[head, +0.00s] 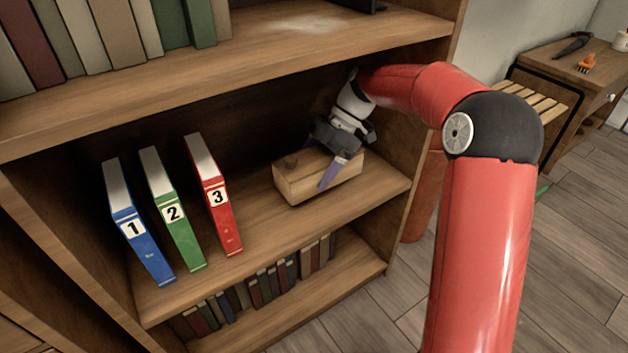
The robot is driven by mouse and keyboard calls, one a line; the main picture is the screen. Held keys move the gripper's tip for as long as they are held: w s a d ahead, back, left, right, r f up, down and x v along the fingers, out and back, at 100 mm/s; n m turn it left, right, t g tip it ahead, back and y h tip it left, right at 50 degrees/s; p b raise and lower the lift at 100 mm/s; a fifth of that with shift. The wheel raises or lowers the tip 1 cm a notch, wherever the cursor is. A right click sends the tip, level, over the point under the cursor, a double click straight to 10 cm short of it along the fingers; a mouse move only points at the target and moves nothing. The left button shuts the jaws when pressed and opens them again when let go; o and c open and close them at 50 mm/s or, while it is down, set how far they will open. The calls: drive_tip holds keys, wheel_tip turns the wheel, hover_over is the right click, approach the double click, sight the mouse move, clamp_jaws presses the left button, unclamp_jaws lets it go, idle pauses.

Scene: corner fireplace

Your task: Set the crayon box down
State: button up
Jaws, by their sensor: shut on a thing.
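My gripper (338,143) reaches into the middle shelf of the bookcase from the right, pointing down.
The wooden box, with a dark round knob, stands on the middle shelf (265,238). Three binders stand left of it: blue (140,242), green (178,222) and red (219,205). Shelf boards lie above and below. Bare shelf shows between the red binder and the box.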

sight(332, 153)
wheel_tip(332, 153, down, 4)
drive_tip(key=shift+a+f+b, duration=0.1)
drive_tip(key=shift+f+b, duration=0.05)
drive_tip(key=shift+b, duration=0.25)
drive_tip(key=shift+w, duration=0.15)
drive_tip(key=shift+f, duration=0.1)
drive_tip(key=o, duration=1.1)
drive_tip(key=shift+o, duration=0.2)
drive_tip(key=p+v, duration=0.1)
drive_tip(key=v, duration=0.6)
drive_tip(key=shift+w+r+p, duration=0.15)
drive_tip(key=shift+r+p, duration=0.1)
drive_tip(key=shift+p, duration=0.05)
